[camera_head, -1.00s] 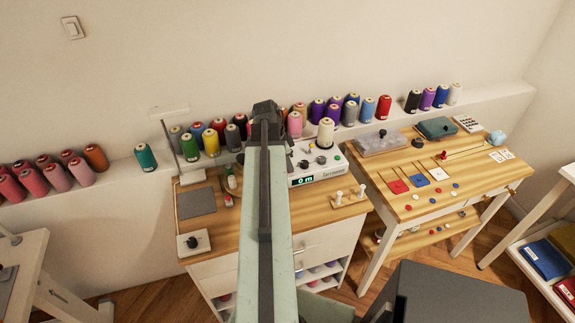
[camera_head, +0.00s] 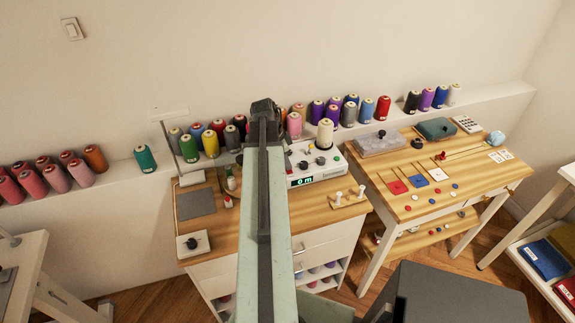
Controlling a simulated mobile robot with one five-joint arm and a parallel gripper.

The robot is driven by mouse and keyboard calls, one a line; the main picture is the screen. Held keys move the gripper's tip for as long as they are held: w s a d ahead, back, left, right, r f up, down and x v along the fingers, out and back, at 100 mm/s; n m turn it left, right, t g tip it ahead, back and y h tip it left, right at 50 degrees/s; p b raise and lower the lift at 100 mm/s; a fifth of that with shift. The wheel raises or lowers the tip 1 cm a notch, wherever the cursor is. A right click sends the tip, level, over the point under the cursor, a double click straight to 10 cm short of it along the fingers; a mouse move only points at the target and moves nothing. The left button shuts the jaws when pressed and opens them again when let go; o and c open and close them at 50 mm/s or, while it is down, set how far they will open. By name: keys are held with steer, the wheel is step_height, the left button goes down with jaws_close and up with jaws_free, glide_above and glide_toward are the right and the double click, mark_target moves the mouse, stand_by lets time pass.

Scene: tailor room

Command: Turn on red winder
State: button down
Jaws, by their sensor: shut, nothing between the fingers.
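A white winding machine (camera_head: 318,178) stands on the wooden top of the left cabinet, just right of my arm. Its green display reads "0 m". Dark knobs and a small green button show on its top, and a cream thread cone (camera_head: 325,134) stands upright at its back. I see no winder that is clearly red. My arm rises through the middle of the picture and covers the machine's left side. My gripper is not visible; the arm may hide it.
The cabinet top (camera_head: 325,216) also holds a grey pad (camera_head: 196,203), a white box with a black knob (camera_head: 193,244) and a white peg holder (camera_head: 348,197). Thread cones line the wall ledge. A second wooden table (camera_head: 425,205) stands right. A dark box (camera_head: 455,295) is in front.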

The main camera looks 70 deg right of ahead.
steer(key=shift+r, duration=0.1)
steer(key=a+r+p, duration=0.3)
steer(key=r+p, duration=1)
steer(key=shift+w+a, duration=0.3)
steer(key=shift+a, duration=0.05)
